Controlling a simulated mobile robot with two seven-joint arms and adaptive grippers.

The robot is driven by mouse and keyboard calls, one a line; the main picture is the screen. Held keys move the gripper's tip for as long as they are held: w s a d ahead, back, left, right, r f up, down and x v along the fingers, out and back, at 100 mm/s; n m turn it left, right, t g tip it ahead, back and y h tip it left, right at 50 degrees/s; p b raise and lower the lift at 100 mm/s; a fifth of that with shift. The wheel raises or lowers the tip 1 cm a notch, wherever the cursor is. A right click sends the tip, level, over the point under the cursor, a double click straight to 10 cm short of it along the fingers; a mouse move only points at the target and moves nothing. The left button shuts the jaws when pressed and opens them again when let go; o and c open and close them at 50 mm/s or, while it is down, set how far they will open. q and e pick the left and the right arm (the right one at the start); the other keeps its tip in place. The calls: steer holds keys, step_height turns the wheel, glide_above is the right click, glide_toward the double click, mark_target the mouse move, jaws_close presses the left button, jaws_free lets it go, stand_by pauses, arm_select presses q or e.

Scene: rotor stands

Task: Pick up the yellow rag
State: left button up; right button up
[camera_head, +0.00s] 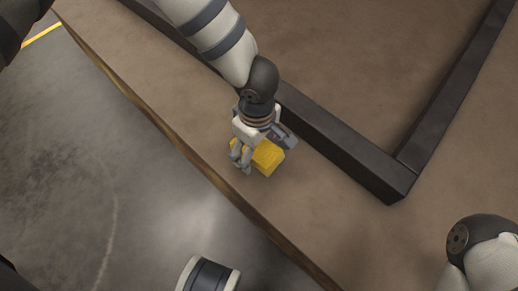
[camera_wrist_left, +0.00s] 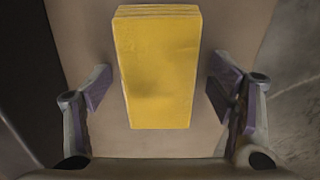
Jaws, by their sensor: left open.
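The yellow rag (camera_head: 268,156) lies on the brown surface, near its wooden front edge. It looks like a thick folded block. In the left wrist view the rag (camera_wrist_left: 157,70) stands out between the two fingers, with clear gaps on both sides. My left gripper (camera_head: 243,166) is right over or beside the rag and hides part of it. In the left wrist view the left gripper (camera_wrist_left: 158,92) is open and its fingers do not touch the rag. My right gripper is not visible.
A dark square-section frame (camera_head: 345,152) lies on the brown surface (camera_head: 318,190), behind and right of the rag. The wooden edge (camera_head: 180,140) runs diagonally close by, with grey floor (camera_head: 80,170) beyond it. The surface right of the rag is clear up to the frame.

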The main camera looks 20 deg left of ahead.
arm_select(q)
steer(key=shift+r, duration=0.15)
steer(key=c, duration=1.2)
steer(key=shift+c, duration=0.2)
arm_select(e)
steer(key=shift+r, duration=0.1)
arm_select(q)
steer(key=shift+r+p, duration=0.3)
step_height(320, 180, up, 3)
steer(key=shift+w+r+p, duration=0.1)
steer(key=shift+r+p, duration=0.05)
steer(key=shift+p, duration=0.75)
steer(key=s+r+p, duration=0.2)
steer(key=r, duration=0.1)
steer(key=s+d+r, duration=0.1)
steer(key=shift+s+r+p, duration=0.35)
steer(key=shift+r+p, duration=0.05)
steer(key=s+d+r+p, duration=0.2)
steer(key=s+r+p, duration=0.1)
steer(key=s, duration=0.7)
steer(key=shift+d+r, duration=0.4)
steer(key=shift+r, duration=0.25)
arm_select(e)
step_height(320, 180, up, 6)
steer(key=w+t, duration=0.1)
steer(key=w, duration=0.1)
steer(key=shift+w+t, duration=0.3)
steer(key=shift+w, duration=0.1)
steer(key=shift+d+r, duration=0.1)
